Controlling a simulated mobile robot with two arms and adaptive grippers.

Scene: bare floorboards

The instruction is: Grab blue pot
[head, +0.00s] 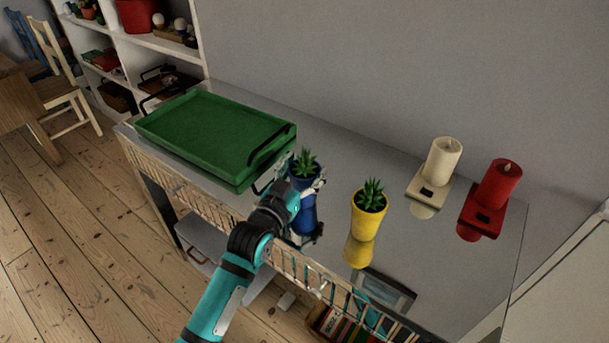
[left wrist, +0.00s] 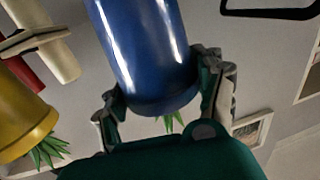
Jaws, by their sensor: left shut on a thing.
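The blue pot (head: 304,183) holds a small green succulent and is upright on or just above the glossy grey tabletop, with its blue reflection below. My left gripper (head: 307,188) reaches it from the front and partly covers it. In the left wrist view the blue pot (left wrist: 145,50) fills the space between my two fingers, which press on its sides near the rim. My left gripper (left wrist: 165,88) is shut on it. I cannot tell whether the pot touches the table. My right gripper is not in view.
A green tray (head: 215,135) with black handles lies close to the left of the pot. A yellow pot (head: 368,218) stands to its right. A white candle (head: 443,160) and a red candle (head: 499,185) stand farther right. A wall closes the back.

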